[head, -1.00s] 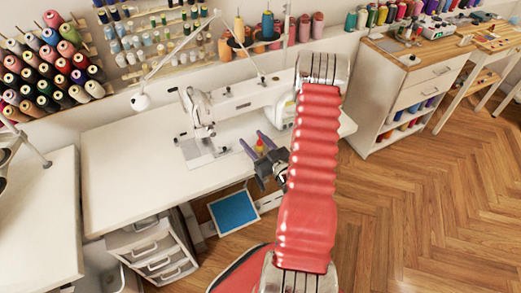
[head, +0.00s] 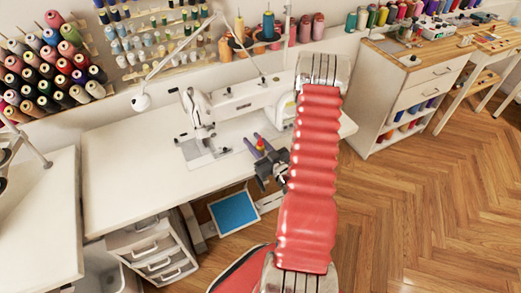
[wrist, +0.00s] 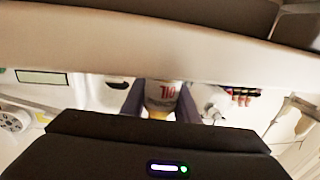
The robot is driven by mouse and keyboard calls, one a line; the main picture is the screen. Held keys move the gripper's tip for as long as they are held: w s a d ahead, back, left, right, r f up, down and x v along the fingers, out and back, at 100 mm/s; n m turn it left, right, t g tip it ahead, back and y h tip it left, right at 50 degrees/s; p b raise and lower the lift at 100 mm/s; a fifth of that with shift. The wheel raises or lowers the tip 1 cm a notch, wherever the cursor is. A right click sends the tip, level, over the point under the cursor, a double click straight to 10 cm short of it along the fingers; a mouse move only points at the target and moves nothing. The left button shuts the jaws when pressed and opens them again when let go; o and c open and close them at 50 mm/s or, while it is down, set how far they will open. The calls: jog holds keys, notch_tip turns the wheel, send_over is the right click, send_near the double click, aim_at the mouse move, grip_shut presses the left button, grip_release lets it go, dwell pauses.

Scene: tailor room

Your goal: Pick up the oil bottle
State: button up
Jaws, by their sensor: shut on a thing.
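The oil bottle (wrist: 163,94) is white with dark red OIL lettering that reads upside down in the wrist view, and a yellow part shows at its near end. In the head view its small red and yellow top (head: 260,145) shows between purple fingers. My gripper (head: 258,142) is shut on the bottle, with one finger on each side, over the white sewing table (head: 130,165). The wrist view also shows both fingers of my gripper (wrist: 159,100) against the bottle's sides. The bottle's lower part is hidden in the head view, and I cannot tell whether it touches the table.
A white sewing machine (head: 235,100) stands just behind my gripper. A lamp arm (head: 180,50) reaches over the table. Thread spools (head: 50,65) fill the wall racks. A drawer cabinet (head: 410,85) stands at right. The table's left part is clear.

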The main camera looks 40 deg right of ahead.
jog(key=shift+r, duration=0.1)
notch_tip(320, 180, up, 10)
dwell(0.9)
